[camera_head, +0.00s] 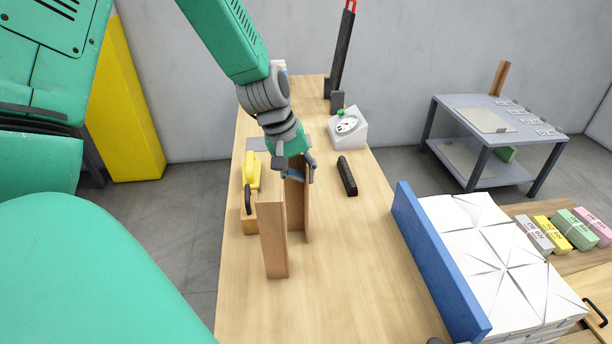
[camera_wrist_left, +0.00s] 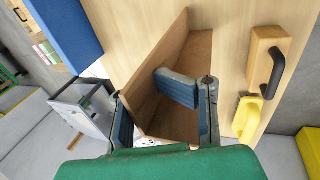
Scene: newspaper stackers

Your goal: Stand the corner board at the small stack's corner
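The brown L-shaped corner board (camera_head: 273,238) stands upright on the wooden table in the head view. It also shows in the left wrist view (camera_wrist_left: 190,60), seen from above. My left gripper (camera_head: 296,172) is at the board's upper far part. Its fingers (camera_wrist_left: 150,105) lie on both sides of one flange, and the inner pad appears to touch it; the outer finger is partly hidden by the board. White folded papers in a stack (camera_head: 490,245) lie at the right, behind a blue upright panel (camera_head: 435,262). I cannot tell whether this is the small stack.
A yellow tool (camera_head: 251,172) and a wooden block with a black handle (camera_head: 248,212) sit left of the board. A black bar (camera_head: 347,176) and a white dial device (camera_head: 347,128) are behind it to the right. The table (camera_head: 335,290) is clear in front. A grey side table (camera_head: 460,112) stands farther back.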

